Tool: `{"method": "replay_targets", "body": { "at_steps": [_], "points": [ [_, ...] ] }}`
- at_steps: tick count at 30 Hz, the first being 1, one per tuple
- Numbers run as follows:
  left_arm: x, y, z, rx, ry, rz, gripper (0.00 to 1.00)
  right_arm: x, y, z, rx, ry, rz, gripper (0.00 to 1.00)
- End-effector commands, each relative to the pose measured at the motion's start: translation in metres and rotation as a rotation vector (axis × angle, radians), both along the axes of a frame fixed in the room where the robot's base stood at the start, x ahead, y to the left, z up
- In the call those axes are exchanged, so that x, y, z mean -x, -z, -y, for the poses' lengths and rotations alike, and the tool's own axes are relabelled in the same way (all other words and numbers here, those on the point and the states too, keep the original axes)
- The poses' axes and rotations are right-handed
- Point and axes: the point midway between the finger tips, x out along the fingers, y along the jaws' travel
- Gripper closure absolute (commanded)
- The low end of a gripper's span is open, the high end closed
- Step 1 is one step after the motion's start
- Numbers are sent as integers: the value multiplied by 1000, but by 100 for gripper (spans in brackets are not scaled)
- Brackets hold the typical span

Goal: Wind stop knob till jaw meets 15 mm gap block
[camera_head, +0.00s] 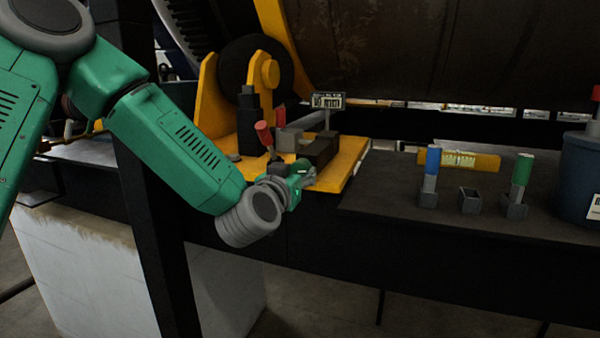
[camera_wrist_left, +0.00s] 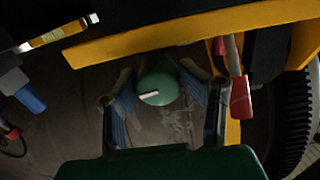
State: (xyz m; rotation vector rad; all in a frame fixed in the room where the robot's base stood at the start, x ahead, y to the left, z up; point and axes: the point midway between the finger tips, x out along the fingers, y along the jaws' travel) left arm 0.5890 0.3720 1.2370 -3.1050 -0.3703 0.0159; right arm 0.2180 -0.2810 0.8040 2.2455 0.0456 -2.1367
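The green stop knob (camera_wrist_left: 158,88) with a white mark shows in the left wrist view, at the front of the yellow base (camera_head: 345,165). Any gap between jaw and block is too small to tell. A second red grip (camera_head: 263,132) leans beside them. My right gripper is out of view.
A small sign (camera_head: 328,101) stands behind the jaw. On the dark bench at right, blue-topped (camera_head: 432,162) and green-topped (camera_head: 523,168) blocks stand in holders, with an empty holder (camera_head: 469,201) between. A yellow bar (camera_head: 460,160) and blue bin (camera_head: 580,180) are there too.

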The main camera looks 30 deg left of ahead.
Motion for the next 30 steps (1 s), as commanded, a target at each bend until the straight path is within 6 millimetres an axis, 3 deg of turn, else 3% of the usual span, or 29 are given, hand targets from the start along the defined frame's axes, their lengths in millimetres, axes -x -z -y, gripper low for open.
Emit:
{"method": "replay_targets", "body": {
  "at_steps": [1,19,30],
  "points": [
    [-1,-5,7,-1,25,10,91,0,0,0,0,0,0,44],
    [-5,-5,2,6,25,18,93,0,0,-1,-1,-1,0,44],
    [-5,-6,0,129,24,49,93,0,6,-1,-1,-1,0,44]
  ]
}}
